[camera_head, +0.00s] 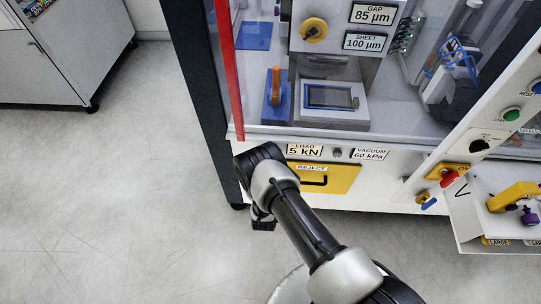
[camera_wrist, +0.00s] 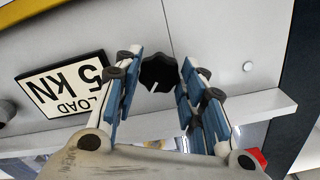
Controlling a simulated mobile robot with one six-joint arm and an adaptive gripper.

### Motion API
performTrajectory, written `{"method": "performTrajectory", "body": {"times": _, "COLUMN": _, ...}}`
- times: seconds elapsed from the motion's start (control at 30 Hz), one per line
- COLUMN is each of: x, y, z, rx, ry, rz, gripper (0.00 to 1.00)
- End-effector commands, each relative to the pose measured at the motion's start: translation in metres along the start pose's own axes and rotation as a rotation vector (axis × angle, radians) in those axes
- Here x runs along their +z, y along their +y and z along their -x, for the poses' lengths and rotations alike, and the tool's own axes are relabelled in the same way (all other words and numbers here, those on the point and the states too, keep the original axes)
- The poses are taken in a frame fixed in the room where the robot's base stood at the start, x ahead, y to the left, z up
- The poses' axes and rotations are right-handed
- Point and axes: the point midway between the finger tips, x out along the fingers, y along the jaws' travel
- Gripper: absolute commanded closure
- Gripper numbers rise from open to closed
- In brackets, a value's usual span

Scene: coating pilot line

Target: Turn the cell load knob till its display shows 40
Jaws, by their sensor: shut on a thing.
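The cell load knob (camera_wrist: 157,72) is dark and lobed, with a white pointer line, on the pale front panel. My gripper (camera_wrist: 160,62) is shut on it, with its blue-padded fingers on either side. The load display reads "LOAD 5 kN"; it is beside the knob in the wrist view (camera_wrist: 66,84), upside down, and on the machine front in the head view (camera_head: 304,151). In the head view my arm hides the knob and the fingertips.
A small knob (camera_head: 337,153) sits between the load display and the vacuum display (camera_head: 370,154), which reads 60 kPa. The yellow reject drawer (camera_head: 345,180) with a black handle lies just below. A red post (camera_head: 228,75) stands to the left. The floor on the left is clear.

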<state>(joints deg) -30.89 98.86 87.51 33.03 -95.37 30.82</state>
Motion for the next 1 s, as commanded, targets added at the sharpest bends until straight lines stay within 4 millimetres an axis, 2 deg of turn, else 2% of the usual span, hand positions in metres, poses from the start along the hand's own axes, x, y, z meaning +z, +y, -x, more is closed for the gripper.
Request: {"method": "performTrajectory", "body": {"times": 1.0, "x": -0.001, "y": -0.0026, "z": 0.0005, "rx": 0.001, "ry": -0.002, "rz": -0.964, "gripper": 0.86}}
